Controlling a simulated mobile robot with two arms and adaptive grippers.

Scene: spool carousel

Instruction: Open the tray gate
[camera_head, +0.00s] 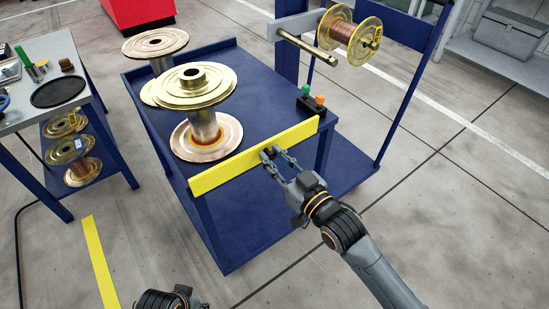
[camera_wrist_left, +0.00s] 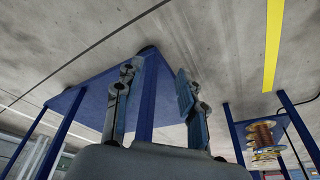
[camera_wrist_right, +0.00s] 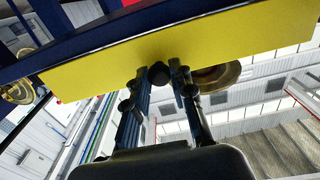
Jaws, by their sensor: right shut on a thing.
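The tray gate (camera_head: 235,165) is a long flat yellow bar, standing along the near edge of the blue cart's top tray (camera_head: 262,88). It spans the tray's front from the left corner to the right corner. My right gripper (camera_head: 273,158) is at the gate's outer face, right of its middle. In the right wrist view its fingers (camera_wrist_right: 158,80) are shut on a small dark knob (camera_wrist_right: 158,71) on the yellow gate (camera_wrist_right: 220,40). My left gripper shows only partly at the bottom of the head view. In its wrist view its fingers (camera_wrist_left: 153,95) are apart and empty.
Copper-coloured and brass spools (camera_head: 205,130) stand on the tray behind the gate. A button box (camera_head: 312,103) sits near the tray's right corner. A spool (camera_head: 348,38) hangs on a bar at upper right. A grey workbench (camera_head: 50,95) stands left. Floor in front is clear.

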